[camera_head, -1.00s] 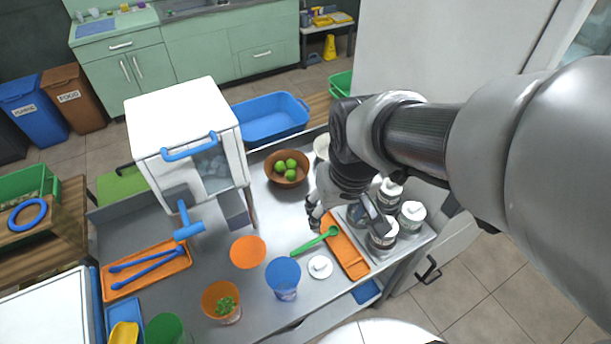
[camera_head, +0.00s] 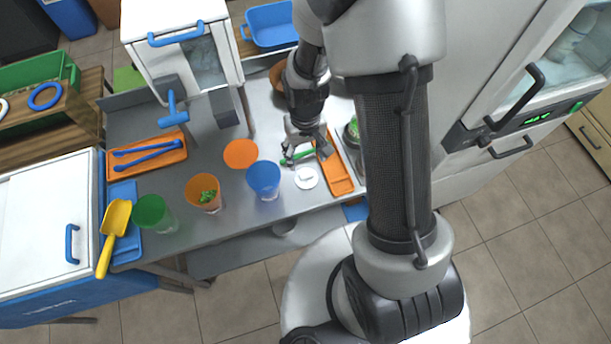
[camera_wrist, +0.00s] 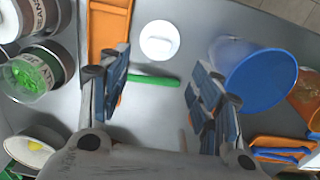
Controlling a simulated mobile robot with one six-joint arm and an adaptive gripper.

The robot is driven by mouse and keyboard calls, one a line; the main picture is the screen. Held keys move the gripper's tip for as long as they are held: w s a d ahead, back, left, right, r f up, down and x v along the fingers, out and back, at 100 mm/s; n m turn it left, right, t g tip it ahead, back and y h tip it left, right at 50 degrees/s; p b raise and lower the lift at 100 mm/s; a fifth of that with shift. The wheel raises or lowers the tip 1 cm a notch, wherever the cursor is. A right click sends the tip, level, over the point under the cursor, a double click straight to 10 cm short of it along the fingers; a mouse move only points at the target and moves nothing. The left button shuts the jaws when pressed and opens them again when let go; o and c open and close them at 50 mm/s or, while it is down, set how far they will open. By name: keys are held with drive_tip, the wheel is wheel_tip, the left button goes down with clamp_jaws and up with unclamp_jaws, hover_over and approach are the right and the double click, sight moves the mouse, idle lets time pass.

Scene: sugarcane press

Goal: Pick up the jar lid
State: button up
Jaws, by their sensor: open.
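The jar lid is a white round disc with a raised grip (camera_head: 306,178), lying flat on the grey metal counter. In the wrist view the lid (camera_wrist: 159,40) lies at the top middle, beyond the fingertips and between their lines. My gripper (camera_head: 304,143) is above the counter, just behind the lid in the head view. In the wrist view my gripper (camera_wrist: 160,85) has its two fingers wide apart with nothing between them that it holds. A green spoon handle (camera_wrist: 153,79) lies on the counter below the fingers, and its bowl end is hidden by a finger.
A blue cup (camera_head: 263,179) stands left of the lid and an orange tray (camera_head: 334,174) lies right of it. An orange cup (camera_head: 203,192) with green leaves stands farther left. In the wrist view, jars (camera_wrist: 30,75) stand at the left.

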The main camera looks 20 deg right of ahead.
drive_tip(key=b, duration=0.1)
hover_over(306, 174)
wheel_tip(306, 174, down, 5)
drive_tip(key=shift+w+r, duration=0.1)
drive_tip(key=shift+r, duration=0.05)
wheel_tip(306, 174, down, 5)
drive_tip(key=shift+f+b, duration=0.15)
drive_tip(key=shift+b, duration=0.95)
drive_tip(key=shift+c, duration=0.5)
drive_tip(key=c, duration=0.8)
